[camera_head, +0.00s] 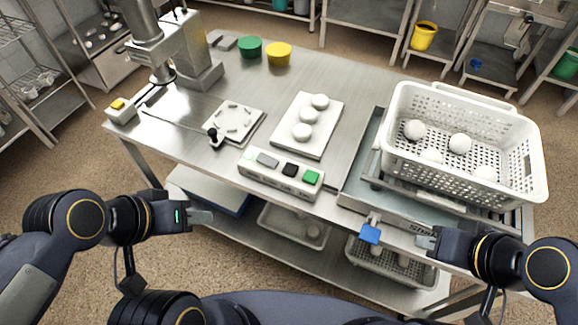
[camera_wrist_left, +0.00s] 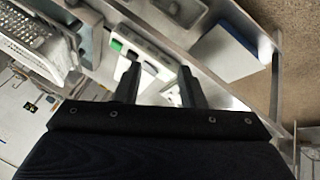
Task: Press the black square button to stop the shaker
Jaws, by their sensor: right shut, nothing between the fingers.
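The black square button (camera_head: 290,170) sits on a white control box (camera_head: 247,177) at the table's front edge, between a grey button (camera_head: 267,160) and a green button (camera_head: 311,177). The black button also shows in the left wrist view (camera_wrist_left: 131,56), beyond my left fingers. My left gripper (camera_head: 207,212) is open and empty, in front of the table and left of the box, apart from it. The shaker (camera_head: 362,192) stands at the right of the table and carries a white perforated basket (camera_head: 460,185) with several white balls. My right gripper (camera_head: 424,238) is shut and empty beside the shaker's front.
A white board (camera_head: 317,148) with white balls lies behind the box. A press stand (camera_head: 190,60) and a small box with a yellow button (camera_head: 119,107) are at the left. A blue part (camera_head: 370,234) sticks out at the shaker's front, near my right gripper.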

